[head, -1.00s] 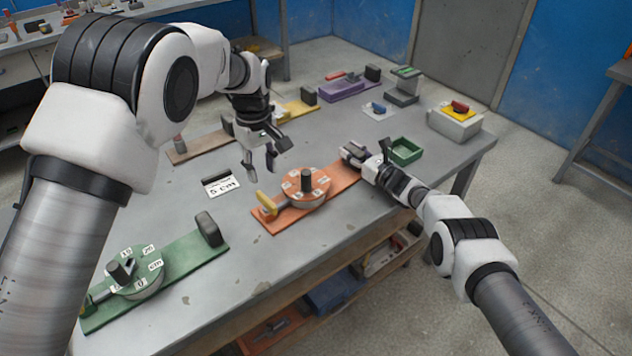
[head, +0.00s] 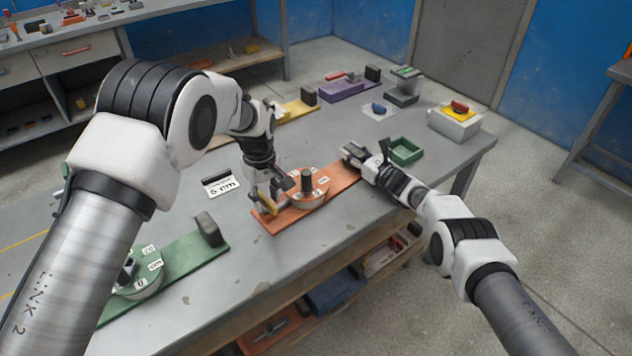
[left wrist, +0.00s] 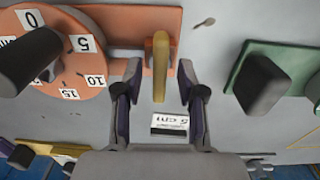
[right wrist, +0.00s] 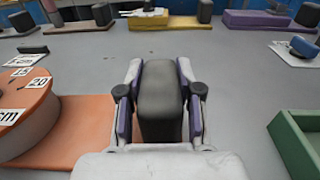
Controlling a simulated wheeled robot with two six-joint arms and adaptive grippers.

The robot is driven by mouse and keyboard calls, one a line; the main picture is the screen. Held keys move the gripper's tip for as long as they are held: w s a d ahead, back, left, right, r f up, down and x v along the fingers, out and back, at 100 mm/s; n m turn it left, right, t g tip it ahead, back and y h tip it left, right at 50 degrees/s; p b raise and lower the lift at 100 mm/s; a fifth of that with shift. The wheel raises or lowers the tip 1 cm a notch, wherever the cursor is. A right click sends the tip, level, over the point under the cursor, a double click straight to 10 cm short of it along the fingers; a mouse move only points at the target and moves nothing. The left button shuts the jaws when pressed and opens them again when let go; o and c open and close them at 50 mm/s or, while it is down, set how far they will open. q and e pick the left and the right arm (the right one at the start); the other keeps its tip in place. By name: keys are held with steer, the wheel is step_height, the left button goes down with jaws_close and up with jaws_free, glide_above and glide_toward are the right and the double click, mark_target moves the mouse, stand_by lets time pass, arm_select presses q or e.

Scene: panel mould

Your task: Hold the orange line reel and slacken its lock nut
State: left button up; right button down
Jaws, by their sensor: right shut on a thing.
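The orange line reel's board (head: 342,180) lies on the table, bearing an orange dial (head: 318,190) with white number labels and a dark post (head: 306,179). A yellow lever (head: 268,204), apparently the lock nut's handle, stands at its left end. My left gripper (head: 269,193) is at that end, open; in the left wrist view the yellow lever (left wrist: 160,65) lies between its spread fingers (left wrist: 161,105), with gaps on both sides. My right gripper (head: 352,153) is shut on the dark block (right wrist: 160,100) at the board's right end. The lever's base is partly hidden.
A green reel board (head: 185,258) lies at front left, with its dark end block (head: 208,229). A "5 cm" card (head: 220,185) lies behind the orange board. A green tray (head: 405,150) is right of my right gripper. A purple board (head: 342,92) lies further back.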

arm_select(q)
jaws_close()
steer(key=shift+n, duration=0.3)
steer(key=n, duration=0.8)
steer(key=shift+n, duration=0.4)
steer(key=n, duration=1.2)
arm_select(e)
steer(key=shift+a, duration=0.1)
arm_select(q)
steer(key=shift+n, duration=0.3)
